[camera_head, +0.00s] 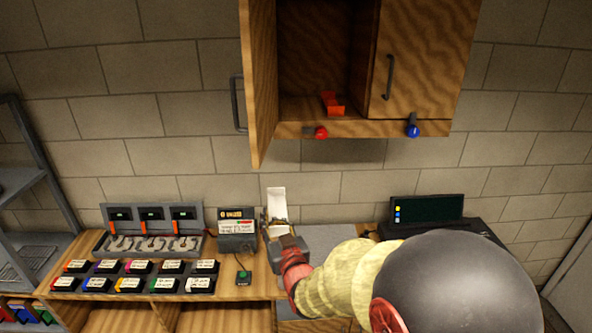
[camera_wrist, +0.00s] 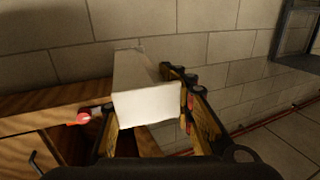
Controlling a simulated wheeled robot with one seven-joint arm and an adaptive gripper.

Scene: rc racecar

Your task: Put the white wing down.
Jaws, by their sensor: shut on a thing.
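The white wing (camera_head: 277,198) is a pale block standing up from my gripper (camera_head: 279,229) in the head view, above the wooden counter beside the wall. In the wrist view the white wing (camera_wrist: 146,100) fills the space between the two yellow and black fingers of my gripper (camera_wrist: 148,110). The fingers are shut on it, one on each side. Its lower part is hidden by the gripper in the head view. I cannot tell from the head view how far it is above the counter.
An open wooden cabinet (camera_head: 262,90) hangs above, with a red piece (camera_head: 333,103) on its shelf. A black labelled box (camera_head: 237,230), a grey charger rack (camera_head: 152,234) and several labelled batteries (camera_head: 130,284) occupy the counter's left. A dark screen (camera_head: 427,209) stands right.

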